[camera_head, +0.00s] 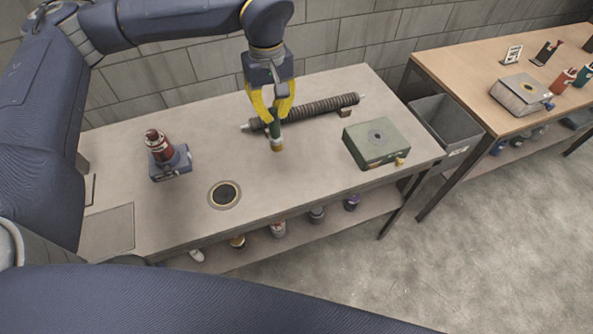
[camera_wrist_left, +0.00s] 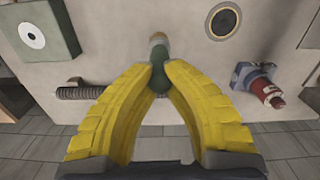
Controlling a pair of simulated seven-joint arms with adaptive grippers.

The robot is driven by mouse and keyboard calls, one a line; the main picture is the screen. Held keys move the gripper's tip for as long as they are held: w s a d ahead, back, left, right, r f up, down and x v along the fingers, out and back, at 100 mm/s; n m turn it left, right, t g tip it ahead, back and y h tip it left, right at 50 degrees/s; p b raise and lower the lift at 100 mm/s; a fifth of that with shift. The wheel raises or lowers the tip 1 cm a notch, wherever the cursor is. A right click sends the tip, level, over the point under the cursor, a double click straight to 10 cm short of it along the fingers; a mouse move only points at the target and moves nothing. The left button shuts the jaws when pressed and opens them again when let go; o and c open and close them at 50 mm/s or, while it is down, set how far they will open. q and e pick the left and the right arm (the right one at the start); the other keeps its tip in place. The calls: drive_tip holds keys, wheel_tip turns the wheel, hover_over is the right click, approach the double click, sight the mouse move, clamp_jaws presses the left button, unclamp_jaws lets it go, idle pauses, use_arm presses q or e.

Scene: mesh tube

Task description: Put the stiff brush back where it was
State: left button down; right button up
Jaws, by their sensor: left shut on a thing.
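My left gripper (camera_head: 270,107) has yellow fingers and is shut on the stiff brush (camera_head: 275,133), which has a dark green handle and a tan tip pointing down. The brush hangs roughly upright over the middle of the near table, in front of a long dark ribbed tube (camera_head: 320,105). In the left wrist view the brush (camera_wrist_left: 159,57) sits between the fingertips of the left gripper (camera_wrist_left: 159,75), its pale end pointing away from me. I cannot tell whether its tip touches the table. My right gripper is out of view.
A green box (camera_head: 376,143) stands right on the table (camera_head: 300,170). A blue stand (camera_head: 171,165) with a red-and-dark tool (camera_head: 159,144) is left; a dark round inset (camera_head: 225,194) is nearer me. Several bottles line the lower shelf. A grey bin (camera_head: 446,122) stands between tables.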

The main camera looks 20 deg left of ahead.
use_arm(q)
drive_tip(key=n, duration=0.3)
drive_tip(key=shift+w+d+r+n, duration=0.1)
drive_tip(key=shift+d+r+n, duration=0.1)
drive_tip(key=shift+r+n, duration=0.2)
drive_tip(key=n, duration=0.3)
drive_tip(key=r+n, duration=0.1)
drive_tip(key=n, duration=0.1)
drive_tip(key=shift+w+d, duration=0.2)
drive_tip(key=shift+d, duration=0.1)
drive_tip(key=w+d+r+n, duration=0.1)
drive_tip(key=d+r+n, duration=0.1)
drive_tip(key=n, duration=1.2)
drive_tip(key=w+d+r+n, duration=0.1)
drive_tip(key=r+n, duration=0.2)
drive_tip(key=n, duration=1.1)
wheel_tip(320, 180, down, 20)
drive_tip(key=shift+s, duration=0.25)
drive_tip(key=shift+f, duration=0.2)
drive_tip(key=c, duration=1.5)
unclamp_jaws()
